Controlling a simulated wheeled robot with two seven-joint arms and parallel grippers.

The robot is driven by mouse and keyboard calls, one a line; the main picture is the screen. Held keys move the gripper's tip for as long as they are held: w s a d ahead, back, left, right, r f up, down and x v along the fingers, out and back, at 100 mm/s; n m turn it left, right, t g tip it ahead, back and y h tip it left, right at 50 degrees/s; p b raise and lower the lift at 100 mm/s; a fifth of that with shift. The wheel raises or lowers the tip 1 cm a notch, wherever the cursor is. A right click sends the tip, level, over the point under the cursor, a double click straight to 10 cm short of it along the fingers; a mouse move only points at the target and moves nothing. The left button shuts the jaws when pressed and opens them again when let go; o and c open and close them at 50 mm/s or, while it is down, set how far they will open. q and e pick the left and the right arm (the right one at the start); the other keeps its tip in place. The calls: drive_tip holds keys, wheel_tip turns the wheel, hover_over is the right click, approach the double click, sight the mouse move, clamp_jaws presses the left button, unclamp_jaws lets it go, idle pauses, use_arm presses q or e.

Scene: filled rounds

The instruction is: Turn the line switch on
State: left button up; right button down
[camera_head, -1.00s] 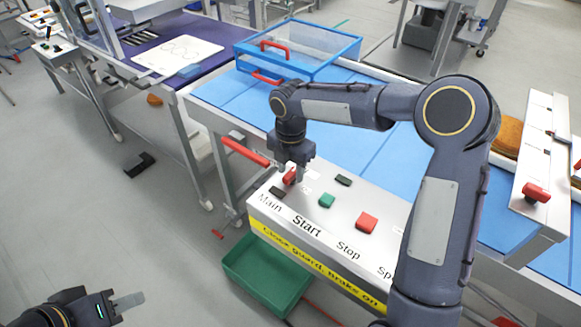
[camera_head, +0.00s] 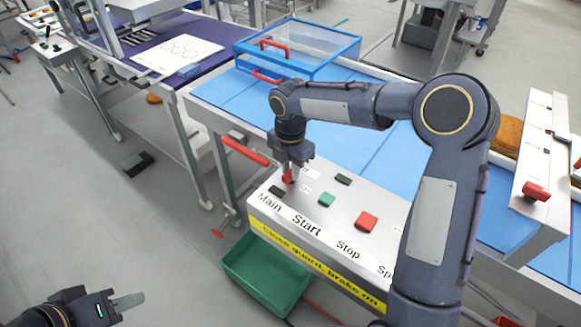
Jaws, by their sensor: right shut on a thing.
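The grey control panel (camera_head: 322,225) stands at the front of the blue conveyor, with the labels Main, Start and Stop along its front. The red switch handle (camera_head: 287,178) is behind the Main label. My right gripper (camera_head: 289,176) points down over it and is shut on the red handle, which its fingers partly cover. A green button (camera_head: 327,199) is behind Start and a red button (camera_head: 367,222) behind Stop. My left gripper (camera_head: 128,302) is at the bottom left, away from the panel; its finger opening is not clear.
A red bar handle (camera_head: 245,151) sticks out left of the panel. A blue-framed clear guard (camera_head: 300,50) stands on the conveyor behind. A green bin (camera_head: 266,275) is on the floor below the panel. My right arm covers the panel's right end.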

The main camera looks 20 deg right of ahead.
drive_tip(key=m, duration=0.8)
drive_tip(key=shift+m+b, duration=0.35)
drive_tip(key=shift+m, duration=0.05)
drive_tip(key=m, duration=0.4)
drive_tip(key=shift+w+m, duration=0.1)
drive_tip(key=shift+m, duration=0.2)
drive_tip(key=shift+r+m+b, duration=0.1)
drive_tip(key=shift+m+b, duration=0.2)
drive_tip(key=shift+m, duration=1.5)
drive_tip(key=c, duration=1.3)
unclamp_jaws()
wheel_tip(320, 180, up, 8)
drive_tip(key=shift+f, duration=0.15)
